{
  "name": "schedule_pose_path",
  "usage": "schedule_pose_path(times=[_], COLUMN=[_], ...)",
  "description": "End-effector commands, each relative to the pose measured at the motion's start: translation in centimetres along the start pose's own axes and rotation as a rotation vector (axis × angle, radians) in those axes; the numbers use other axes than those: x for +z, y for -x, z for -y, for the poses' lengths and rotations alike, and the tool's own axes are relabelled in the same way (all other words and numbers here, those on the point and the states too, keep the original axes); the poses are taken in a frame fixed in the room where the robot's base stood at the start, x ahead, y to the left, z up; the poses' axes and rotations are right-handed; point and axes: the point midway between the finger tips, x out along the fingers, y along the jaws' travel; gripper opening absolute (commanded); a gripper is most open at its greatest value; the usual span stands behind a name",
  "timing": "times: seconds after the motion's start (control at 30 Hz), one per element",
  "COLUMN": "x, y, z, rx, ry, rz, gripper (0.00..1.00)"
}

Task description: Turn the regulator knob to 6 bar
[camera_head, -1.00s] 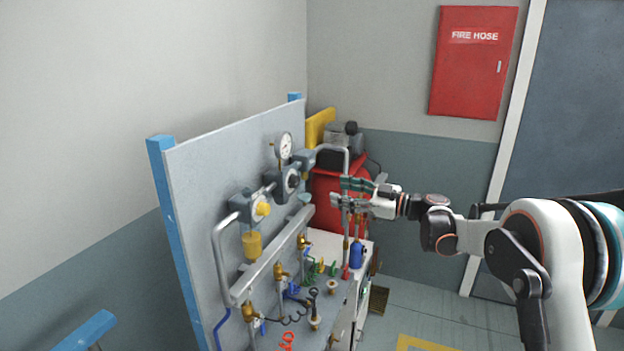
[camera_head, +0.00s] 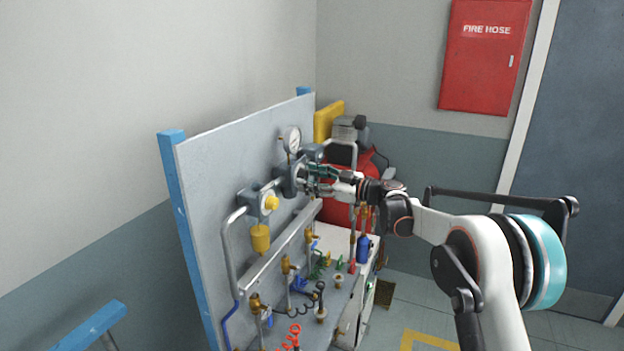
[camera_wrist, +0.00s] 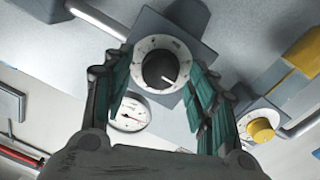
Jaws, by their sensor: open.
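The regulator knob (camera_wrist: 160,70) is black with a white pointer mark, set in a pale round dial on a grey block. In the wrist view it lies between and beyond my gripper's teal fingers (camera_wrist: 163,95), which are open on either side of it. I cannot tell whether they touch it. In the head view my gripper (camera_head: 308,179) is at the regulator block (camera_head: 288,180), and the knob is hidden behind the fingers. The round white pressure gauge (camera_head: 292,139) is above the regulator; it also shows in the wrist view (camera_wrist: 130,114). The dial figures are too small to read.
A yellow knob (camera_head: 271,203) on a second grey block and a yellow bowl (camera_head: 260,238) are left of the regulator. A grey pipe rail (camera_head: 285,250) runs below, over brass valves (camera_head: 287,265). A red tank (camera_head: 340,190) stands behind my gripper. The floor to the right is clear.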

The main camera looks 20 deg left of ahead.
Motion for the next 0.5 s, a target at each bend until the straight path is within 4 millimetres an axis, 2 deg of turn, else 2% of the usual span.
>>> schedule_pose_path(times=[0.17, 0.33, 0.37, 0.5], x=[0.0, 0.0, 0.0, -0.01], y=[0.02, 0.03, 0.03, 0.03], z=[0.0, 0.0, 0.0, 0.0], rx=[0.0, 0.0, 0.0, 0.0], ry=[0.0, 0.0, 0.0, -0.001], rz=[0.0, 0.0, 0.0, 0.0], gripper=[0.51, 0.12, 0.09, 0.09])
